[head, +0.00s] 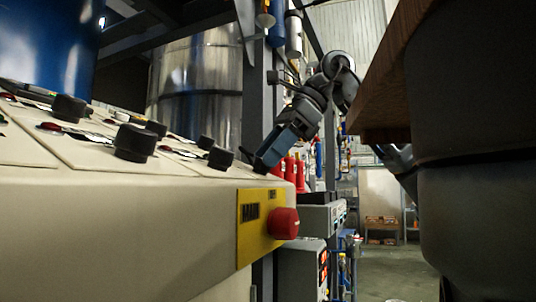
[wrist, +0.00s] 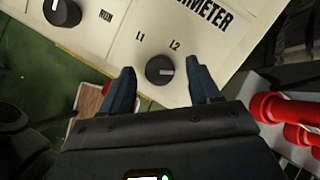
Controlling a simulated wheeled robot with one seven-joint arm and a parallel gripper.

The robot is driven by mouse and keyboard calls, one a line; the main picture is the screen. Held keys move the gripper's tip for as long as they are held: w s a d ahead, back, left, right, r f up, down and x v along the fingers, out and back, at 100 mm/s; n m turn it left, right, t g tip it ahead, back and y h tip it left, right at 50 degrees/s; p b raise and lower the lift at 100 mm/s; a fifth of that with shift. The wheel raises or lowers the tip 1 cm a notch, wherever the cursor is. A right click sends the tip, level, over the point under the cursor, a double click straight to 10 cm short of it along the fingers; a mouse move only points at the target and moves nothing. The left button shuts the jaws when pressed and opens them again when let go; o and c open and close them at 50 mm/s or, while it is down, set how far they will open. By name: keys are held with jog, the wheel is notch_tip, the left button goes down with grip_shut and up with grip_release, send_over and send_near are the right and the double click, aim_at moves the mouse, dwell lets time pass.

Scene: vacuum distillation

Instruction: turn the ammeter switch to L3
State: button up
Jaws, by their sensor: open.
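The ammeter switch (wrist: 160,70) is a round black knob on the cream panel. In the wrist view it lies between the two fingertips of my gripper (wrist: 160,66), with a gap on each side. A pale mark shows on its face, toward the right. The printed labels L1 (wrist: 140,37) and L2 (wrist: 174,44) are above it; L3 is not visible. Part of the panel's large lettering (wrist: 202,17) ends in "METER". In the head view my gripper (head: 262,164) is low at the far right end of the panel; contact there cannot be told.
Other black knobs (head: 135,143) stand on the sloping panel (head: 100,215). A red button (head: 284,223) on a yellow plate (head: 262,212) projects from its side. Red cylindrical parts (wrist: 268,107) lie right of my gripper. A wooden tabletop edge (head: 388,75) overhangs at the right.

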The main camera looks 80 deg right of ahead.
jog(key=p+v, duration=0.1)
jog(key=v, duration=0.5)
jog(key=shift+s+r, duration=0.25)
jog(key=shift+r, duration=0.05)
